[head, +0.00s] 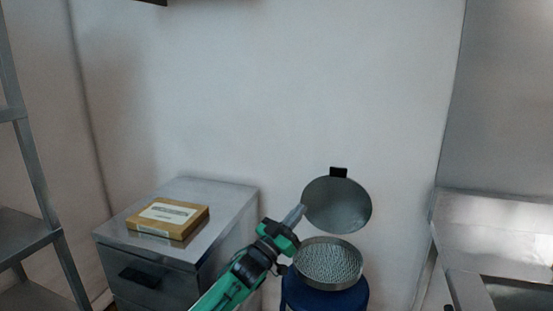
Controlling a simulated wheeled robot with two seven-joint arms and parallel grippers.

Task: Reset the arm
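My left arm comes in from the bottom with green and black links. My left gripper (295,215) points up and to the right, in front of the wall and just left of a raised round lid. Its grey fingers overlap into one narrow shape, so I cannot tell whether they are open or shut. I see no object held in it. My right gripper is not in view.
A blue round bin (325,298) with a perforated metal top (329,262) and raised lid (338,207) stands beside my gripper. A cardboard box (168,217) lies on a metal cabinet (218,197) at left. A metal shelf (28,160) and a steel counter (490,230) flank them.

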